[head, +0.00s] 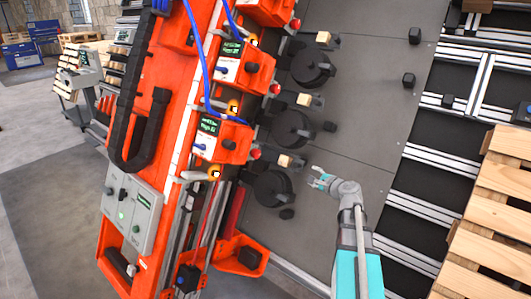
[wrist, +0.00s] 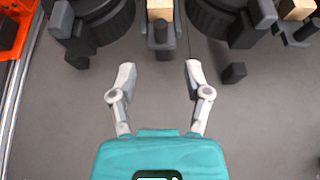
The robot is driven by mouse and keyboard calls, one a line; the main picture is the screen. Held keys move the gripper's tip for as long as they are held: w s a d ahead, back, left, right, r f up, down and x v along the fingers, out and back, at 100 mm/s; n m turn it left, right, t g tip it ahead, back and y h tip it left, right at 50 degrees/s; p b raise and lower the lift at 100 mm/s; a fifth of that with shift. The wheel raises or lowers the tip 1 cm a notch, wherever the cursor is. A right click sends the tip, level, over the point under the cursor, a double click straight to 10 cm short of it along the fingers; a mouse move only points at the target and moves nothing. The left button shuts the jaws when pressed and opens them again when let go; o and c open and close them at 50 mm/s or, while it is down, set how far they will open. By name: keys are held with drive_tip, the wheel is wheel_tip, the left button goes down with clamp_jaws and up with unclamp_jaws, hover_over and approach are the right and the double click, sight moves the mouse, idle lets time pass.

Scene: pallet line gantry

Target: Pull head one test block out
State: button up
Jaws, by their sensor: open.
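Several pale wooden test blocks stick out from dark holders along the orange gantry. The lowest block (head: 285,160) sits between two black drums in the head view. In the wrist view, a block that looks like the same one (wrist: 160,8) is at the top edge, partly cut off, in line with the gap between my fingers. My gripper (head: 316,179) is open and empty. It is to the right of the lowest block, apart from it; my fingers also show in the wrist view (wrist: 160,74). I cannot read which head is numbered one.
Black drums (head: 293,129) flank the blocks, and dark posts (wrist: 234,72) stand on the grey plate. A middle block (head: 304,100) and an upper block (head: 323,38) lie farther up. A wooden pallet (head: 490,215) is at right. Bare plate lies around my fingers.

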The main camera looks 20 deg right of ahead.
drive_tip(key=s, duration=0.1)
drive_tip(key=s+a+r+p, duration=0.1)
drive_tip(key=s, duration=0.2)
drive_tip(key=shift+s+a+r, duration=0.1)
drive_tip(key=shift+a+r, duration=0.05)
drive_tip(key=shift+r, duration=0.2)
drive_tip(key=shift+a, duration=0.1)
idle(0.4)
drive_tip(key=s+a+f+n+g+y, duration=0.15)
drive_tip(key=a+f+n+g, duration=0.35)
drive_tip(key=a, duration=0.5)
drive_tip(key=s+a+f+n+g+y, duration=0.1)
drive_tip(key=a+f+n+g+y, duration=0.2)
drive_tip(key=a+n, duration=0.5)
drive_tip(key=s+a+f+n+g+h, duration=0.7)
drive_tip(key=s+a+n, duration=0.1)
drive_tip(key=s+a, duration=0.25)
wheel_tip(320, 180, up, 17)
drive_tip(key=p, duration=1.7)
drive_tip(key=shift+s+d+r+n+p, duration=0.15)
drive_tip(key=shift+s+d+n+p, duration=0.2)
drive_tip(key=shift+s, duration=0.1)
